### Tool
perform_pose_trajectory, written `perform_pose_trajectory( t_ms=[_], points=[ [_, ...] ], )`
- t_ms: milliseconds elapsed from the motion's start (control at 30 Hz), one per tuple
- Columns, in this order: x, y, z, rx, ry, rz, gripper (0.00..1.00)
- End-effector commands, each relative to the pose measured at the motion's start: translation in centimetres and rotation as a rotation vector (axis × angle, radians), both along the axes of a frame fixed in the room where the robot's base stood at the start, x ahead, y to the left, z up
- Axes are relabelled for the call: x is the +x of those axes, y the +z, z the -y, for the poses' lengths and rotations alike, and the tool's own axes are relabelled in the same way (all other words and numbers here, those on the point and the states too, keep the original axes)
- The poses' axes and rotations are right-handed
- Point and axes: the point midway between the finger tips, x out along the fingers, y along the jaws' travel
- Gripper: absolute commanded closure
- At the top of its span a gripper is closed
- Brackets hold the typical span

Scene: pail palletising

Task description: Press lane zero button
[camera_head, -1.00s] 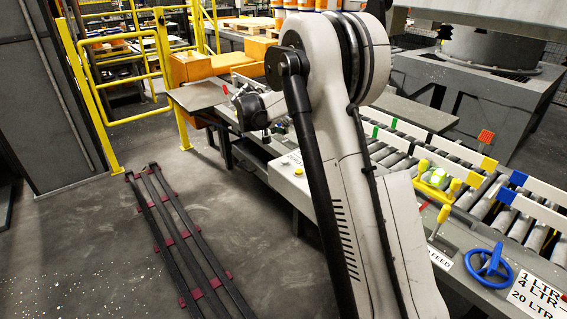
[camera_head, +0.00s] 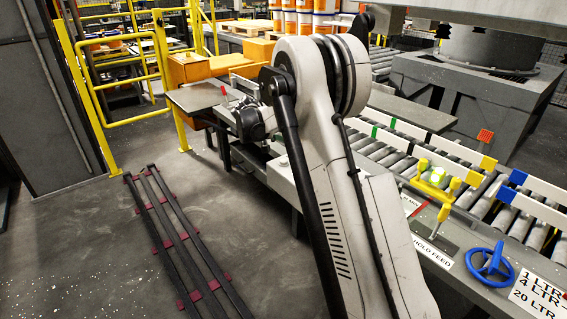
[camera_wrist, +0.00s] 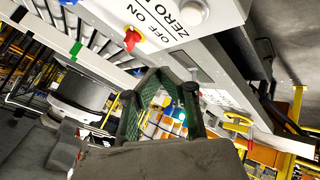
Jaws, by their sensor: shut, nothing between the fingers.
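A round whitish button (camera_wrist: 192,12) sits on a pale panel (camera_wrist: 165,20) at the top of the wrist view, beside printing that reads ZERO. A red switch (camera_wrist: 131,38) marked OFF and ON is left of it on the same panel. My gripper (camera_wrist: 172,82) is shut and empty in the lower middle of the wrist view, with dark green fingers. It appears apart from the button, which lies above the fingertips in the picture. In the head view my arm hides the button and the gripper's fingers cannot be made out.
In the head view, the roller conveyor (camera_head: 390,150) runs along the right, with a yellow fixture (camera_head: 436,180) and a blue handwheel (camera_head: 489,262). A yellow rail (camera_head: 112,85) stands at the left. Dark rails (camera_head: 172,235) lie on otherwise open floor.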

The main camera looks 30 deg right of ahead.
Motion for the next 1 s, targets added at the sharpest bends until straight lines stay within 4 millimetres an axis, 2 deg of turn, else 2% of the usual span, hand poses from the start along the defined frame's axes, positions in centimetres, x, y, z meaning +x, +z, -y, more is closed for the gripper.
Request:
perform_pose_trajectory(
  t_ms=[33, 433, 600, 1000],
  points=[
    [0.0, -0.9, 0.0, 0.0, 0.0, 0.0, 1.0],
    [0.0, -5.8, 0.0, 0.0, 0.0, 0.0, 1.0],
    [0.0, -6.5, 0.0, 0.0, 0.0, 0.0, 1.0],
    [0.0, -6.5, 0.0, 0.0, 0.0, 0.0, 1.0]
  ],
)
